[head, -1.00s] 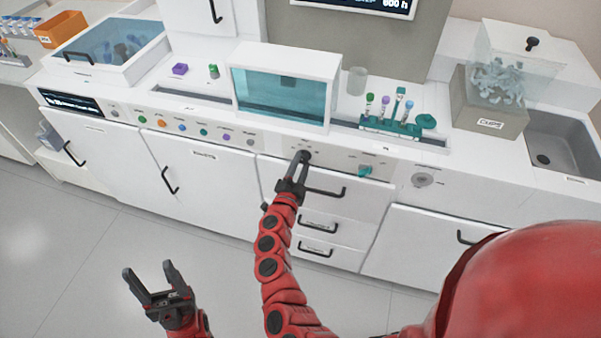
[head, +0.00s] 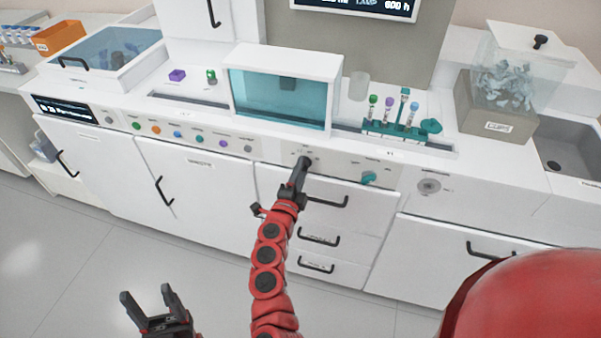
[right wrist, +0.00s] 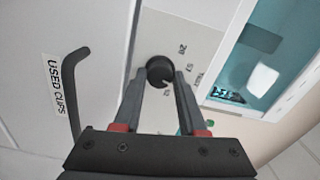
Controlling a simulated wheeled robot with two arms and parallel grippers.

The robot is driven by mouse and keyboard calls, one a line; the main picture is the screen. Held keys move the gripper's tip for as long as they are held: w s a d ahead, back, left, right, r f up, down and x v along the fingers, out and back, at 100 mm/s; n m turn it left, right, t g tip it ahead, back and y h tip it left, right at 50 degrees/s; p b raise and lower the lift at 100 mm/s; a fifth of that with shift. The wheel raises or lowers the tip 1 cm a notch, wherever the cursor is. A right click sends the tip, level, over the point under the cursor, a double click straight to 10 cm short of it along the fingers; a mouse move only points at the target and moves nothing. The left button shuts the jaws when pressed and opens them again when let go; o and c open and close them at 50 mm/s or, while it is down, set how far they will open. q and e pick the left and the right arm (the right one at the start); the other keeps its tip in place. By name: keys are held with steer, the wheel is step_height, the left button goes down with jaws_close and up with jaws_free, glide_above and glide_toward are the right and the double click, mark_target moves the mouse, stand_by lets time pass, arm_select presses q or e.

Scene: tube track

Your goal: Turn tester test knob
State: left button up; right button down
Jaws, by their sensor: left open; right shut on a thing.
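The black knob (head: 306,160) sits on the grey panel below the box with the teal window (head: 280,97). My right gripper (head: 301,168) reaches up to it and is shut on it. In the right wrist view the round knob (right wrist: 158,69) lies between the tips of the right gripper's fingers (right wrist: 160,80), with small printed marks beside it. The tips hide part of the knob, and its exact angle is hard to tell. My left gripper (head: 146,293) is open and empty above the floor at the lower left, away from the counter.
A teal knob (head: 369,178) is on the same panel to the right. A row of coloured buttons (head: 178,134) is to the left. Drawers with a black handle (head: 329,202) lie just below. A tube rack (head: 394,130) stands on the counter. The floor in front is clear.

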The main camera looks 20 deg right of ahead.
steer(key=shift+c, duration=2.3)
jaws_free()
steer(key=v, duration=1.7)
steer(key=shift+s+b, duration=0.2)
steer(key=shift+b, duration=0.15)
steer(key=shift+a, duration=0.15)
